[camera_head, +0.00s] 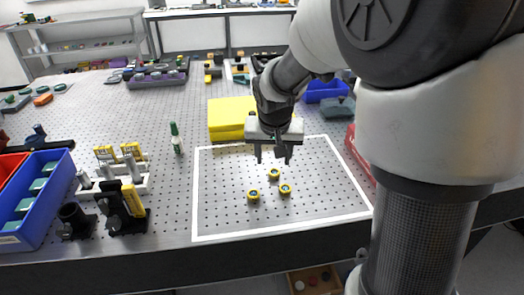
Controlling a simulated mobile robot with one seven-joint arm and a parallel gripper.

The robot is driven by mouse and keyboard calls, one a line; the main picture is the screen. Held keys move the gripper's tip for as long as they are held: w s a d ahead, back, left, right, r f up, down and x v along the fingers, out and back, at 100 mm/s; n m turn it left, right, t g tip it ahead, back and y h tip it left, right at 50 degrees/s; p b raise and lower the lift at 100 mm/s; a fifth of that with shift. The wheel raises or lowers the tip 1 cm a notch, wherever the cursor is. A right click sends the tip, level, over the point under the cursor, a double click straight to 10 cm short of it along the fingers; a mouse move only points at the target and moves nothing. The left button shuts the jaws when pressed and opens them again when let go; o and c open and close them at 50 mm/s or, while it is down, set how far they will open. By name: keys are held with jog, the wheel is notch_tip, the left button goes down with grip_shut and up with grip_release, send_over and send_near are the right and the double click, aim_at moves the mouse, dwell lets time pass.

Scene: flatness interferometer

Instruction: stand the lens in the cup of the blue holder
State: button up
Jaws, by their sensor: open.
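My gripper (273,155) is open, its two fingers pointing down over the white-outlined area of the perforated bench. No object shows between the fingers. Three small round yellow-and-dark pieces with bluish centres stand on the bench in front of and below it: one at the left (254,196), one at the back (273,174), one at the right (286,189). I cannot tell which of these, if any, is the lens or the blue holder; they are too small to make out.
A yellow block (229,119) sits behind the gripper's left side. A blue tray (62,195) with teal pieces, black mounts (125,215) and a white rack (135,176) stand at the left. A green-capped bottle (176,139) stands nearer the middle. The outlined area is otherwise clear.

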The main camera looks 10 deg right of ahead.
aim_at(274, 172)
jog(key=f, duration=0.3)
jog(key=f+b, duration=0.1)
jog(key=f, duration=0.1)
jog(key=shift+w+d, duration=0.25)
jog(key=shift+d, duration=0.05)
jog(key=shift+w+f, duration=0.15)
jog(key=shift+f, duration=0.1)
jog(key=shift+c, duration=0.5)
grip_shut()
jog(key=shift+r, duration=0.15)
